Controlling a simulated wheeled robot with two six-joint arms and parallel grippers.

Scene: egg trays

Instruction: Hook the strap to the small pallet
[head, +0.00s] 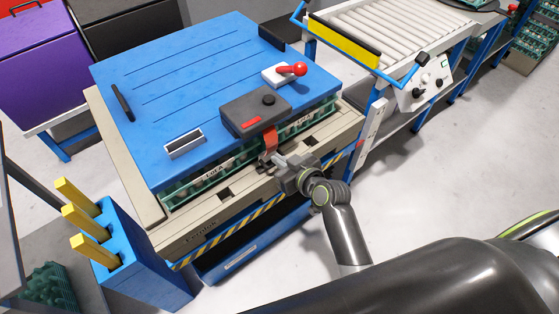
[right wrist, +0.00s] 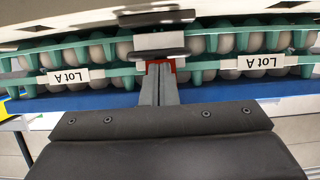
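A red strap (head: 270,139) hangs from a dark grey box (head: 255,110) on the blue lid (head: 190,75), over the lid's front edge. My right gripper (head: 272,160) is at the strap's lower end, in front of the egg trays. In the right wrist view its fingers (right wrist: 159,82) are close together, with red strap (right wrist: 172,64) showing at their tips. A pale block and a dark bar (right wrist: 158,17) lie just beyond the tips. The beige small pallet (head: 215,222) is under the egg trays. The strap's end is partly hidden by the fingers. My left gripper is out of view.
Egg trays (right wrist: 35,75) labelled Lot A show between lid and pallet. A red-knobbed lever (head: 291,70) and an open metal bracket (head: 185,144) sit on the lid. A blue holder (head: 140,265) with yellow posts stands front left. A roller conveyor (head: 370,27) stands back right.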

